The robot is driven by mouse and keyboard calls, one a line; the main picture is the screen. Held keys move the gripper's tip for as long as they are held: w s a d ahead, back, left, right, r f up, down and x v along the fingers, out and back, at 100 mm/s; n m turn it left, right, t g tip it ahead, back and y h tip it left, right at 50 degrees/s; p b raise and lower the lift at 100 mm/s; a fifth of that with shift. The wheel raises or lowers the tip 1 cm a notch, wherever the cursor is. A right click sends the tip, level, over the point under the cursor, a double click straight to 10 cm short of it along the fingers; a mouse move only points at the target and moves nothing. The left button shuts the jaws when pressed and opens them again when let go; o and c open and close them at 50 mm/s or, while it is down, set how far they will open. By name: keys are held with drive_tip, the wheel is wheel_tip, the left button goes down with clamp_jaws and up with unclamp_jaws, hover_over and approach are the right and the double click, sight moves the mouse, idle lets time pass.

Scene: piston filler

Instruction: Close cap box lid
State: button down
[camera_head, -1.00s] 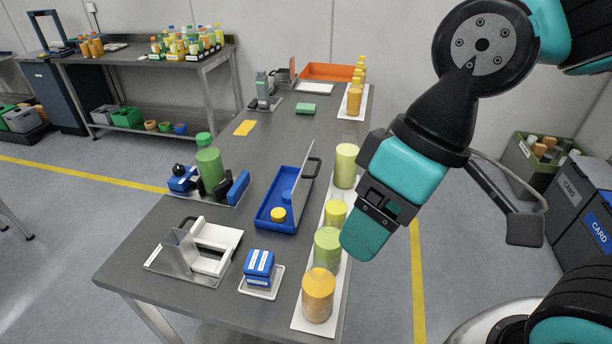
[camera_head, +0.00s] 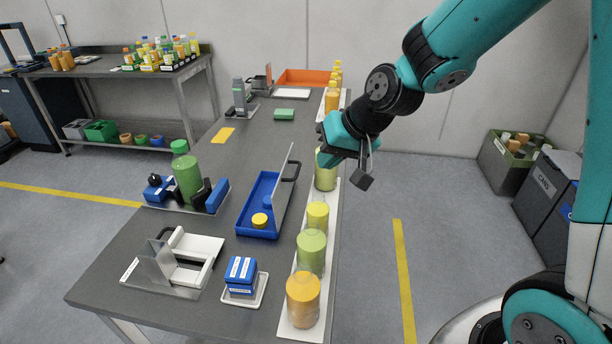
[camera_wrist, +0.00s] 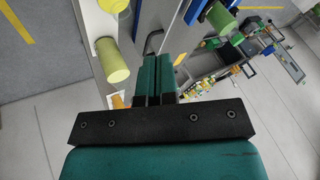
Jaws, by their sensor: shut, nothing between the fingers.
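My gripper (camera_head: 323,158) is shut and empty, above and to the right of the lid, near the tall yellow-green bottle. In the wrist view my gripper's fingers (camera_wrist: 155,68) are together, and the black handle (camera_wrist: 153,42) shows just beyond the tips, apart as far as I can tell.
Right of the box, a white strip (camera_head: 288,330) carries a row of yellow, green and orange bottles (camera_head: 303,297). A green bottle (camera_head: 186,175) stands on a fixture to the left. A clear-walled white fixture (camera_head: 190,255) and a blue block (camera_head: 241,272) stand in front.

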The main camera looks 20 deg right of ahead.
drive_tip(key=w+d+f+m+t+h, duration=0.1)
drive_tip(key=w+d+f+m+t, duration=0.15)
drive_tip(key=w+d+f, duration=0.4)
drive_tip(key=w+a+f+p, duration=0.4)
drive_tip(key=w+a+f, duration=0.1)
drive_tip(key=w+f, duration=0.1)
drive_tip(key=shift+w+f+m, duration=0.25)
drive_tip(key=shift+w+m, duration=0.1)
drive_tip(key=shift+w, duration=0.45)
drive_tip(key=shift+r+g, duration=0.15)
drive_tip(key=shift+g, duration=0.2)
